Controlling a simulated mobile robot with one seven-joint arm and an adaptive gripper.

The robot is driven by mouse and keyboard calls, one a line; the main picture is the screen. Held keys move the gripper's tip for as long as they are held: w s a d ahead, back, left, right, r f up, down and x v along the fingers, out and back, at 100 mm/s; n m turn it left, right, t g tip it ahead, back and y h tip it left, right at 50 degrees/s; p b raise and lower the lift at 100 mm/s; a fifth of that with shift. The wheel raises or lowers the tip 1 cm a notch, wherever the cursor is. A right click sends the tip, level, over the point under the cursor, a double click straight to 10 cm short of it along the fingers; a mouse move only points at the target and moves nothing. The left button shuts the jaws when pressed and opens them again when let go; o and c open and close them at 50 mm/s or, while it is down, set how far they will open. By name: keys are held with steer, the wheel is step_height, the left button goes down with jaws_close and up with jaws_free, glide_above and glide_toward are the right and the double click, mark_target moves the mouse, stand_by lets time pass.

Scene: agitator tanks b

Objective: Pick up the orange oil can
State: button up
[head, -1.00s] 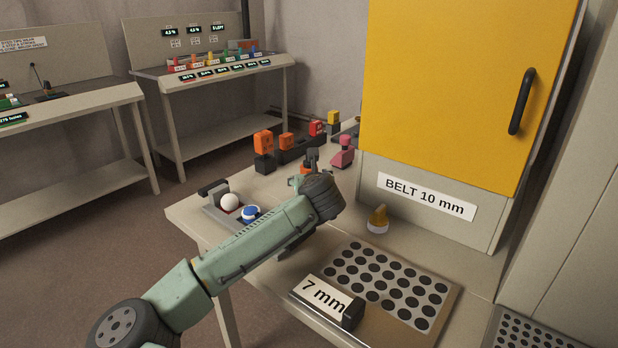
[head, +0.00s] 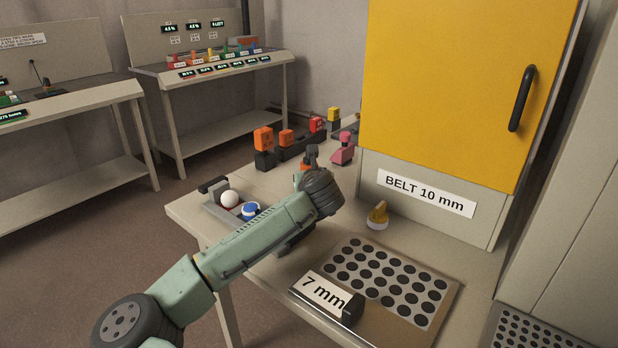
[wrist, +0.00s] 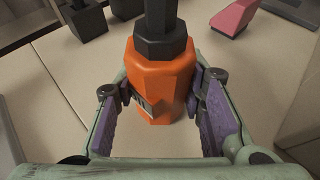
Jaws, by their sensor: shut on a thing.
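The orange oil can (wrist: 160,82) has a dark spout and cap. In the wrist view it stands between the purple-padded fingers of my gripper (wrist: 163,108), which is shut on its body. In the head view only a small orange part of the can (head: 306,166) shows past my wrist, and my gripper (head: 309,178) is mostly hidden behind the arm. The can appears upright at the table; I cannot tell whether its base touches the surface.
A pink object (head: 343,150) and several orange and red blocks on dark bases stand behind the can. A yellow-tipped piece (head: 377,215) sits to the right, before the yellow cabinet (head: 445,90). A dotted board (head: 385,280) lies in front. White and blue knobs are at left.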

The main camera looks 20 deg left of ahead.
jaws_close()
steer(key=shift+r, duration=0.1)
